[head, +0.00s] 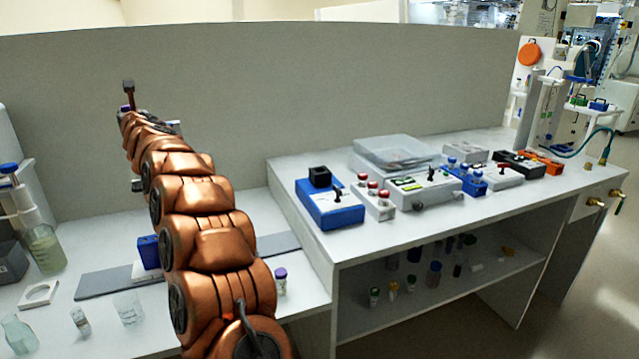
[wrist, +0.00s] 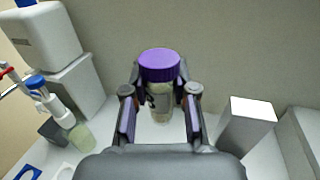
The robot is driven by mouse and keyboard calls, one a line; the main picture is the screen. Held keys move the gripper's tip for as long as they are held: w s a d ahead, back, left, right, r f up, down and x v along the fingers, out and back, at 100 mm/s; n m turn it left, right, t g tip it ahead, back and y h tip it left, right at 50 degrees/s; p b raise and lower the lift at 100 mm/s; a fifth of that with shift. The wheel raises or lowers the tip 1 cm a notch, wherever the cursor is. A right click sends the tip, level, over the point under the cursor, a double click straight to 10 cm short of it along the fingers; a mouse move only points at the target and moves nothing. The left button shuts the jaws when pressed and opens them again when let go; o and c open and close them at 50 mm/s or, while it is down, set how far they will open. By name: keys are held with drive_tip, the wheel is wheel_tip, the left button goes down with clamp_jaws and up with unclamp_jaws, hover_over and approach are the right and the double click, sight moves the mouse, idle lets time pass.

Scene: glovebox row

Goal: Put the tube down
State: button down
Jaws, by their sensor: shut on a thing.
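In the wrist view, a clear tube with a purple cap (wrist: 159,66) is upright between the two fingers of my gripper (wrist: 160,98). The fingers are shut on the tube's body below the cap. In the head view my copper arm hides most of the gripper and the held tube. A second small vial with a purple cap (head: 281,281) stands on the lower bench to the right of my arm.
A bottle with a blue-topped dispenser (head: 45,248) stands at the left; it also shows in the wrist view (wrist: 67,125). A white box (wrist: 247,118) stands right of my gripper. Glassware (head: 130,309) sits at the front. Instruments (head: 331,203) crowd the raised bench.

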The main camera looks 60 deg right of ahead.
drive_tip(key=s+d+r+m+g+h+b, duration=0.1)
drive_tip(key=s+d+r+m+g+h, duration=0.2)
drive_tip(key=d, duration=0.5)
drive_tip(key=s+d+m+g+h+b, duration=0.1)
drive_tip(key=s+d+m+g+h, duration=0.25)
drive_tip(key=s+d+h, duration=0.3)
drive_tip(key=s+d+f+m+g+h+b, duration=0.1)
drive_tip(key=s+d+f+m+g, duration=0.45)
drive_tip(key=s+d, duration=0.7)
drive_tip(key=s+d+f+m+g+h+b, duration=0.1)
drive_tip(key=s+d+f+m+g+h, duration=0.15)
drive_tip(key=s+d+f+g, duration=0.8)
drive_tip(key=shift+s+d+f+m+t+y, duration=0.1)
drive_tip(key=shift+s+d+f+m+t, duration=0.15)
drive_tip(key=shift+d+f+t, duration=0.75)
drive_tip(key=shift+s+d+f+m+t+y, duration=0.15)
drive_tip(key=shift+s+f, duration=0.2)
drive_tip(key=shift+f, duration=1.4)
drive_tip(key=shift+s+d+f+m+t+y, duration=0.25)
drive_tip(key=shift+d+f+t, duration=0.35)
drive_tip(key=shift+f, duration=0.8)
drive_tip(key=shift+f+b, duration=0.15)
drive_tip(key=shift+b, duration=0.15)
drive_tip(key=c, duration=0.9)
unclamp_jaws()
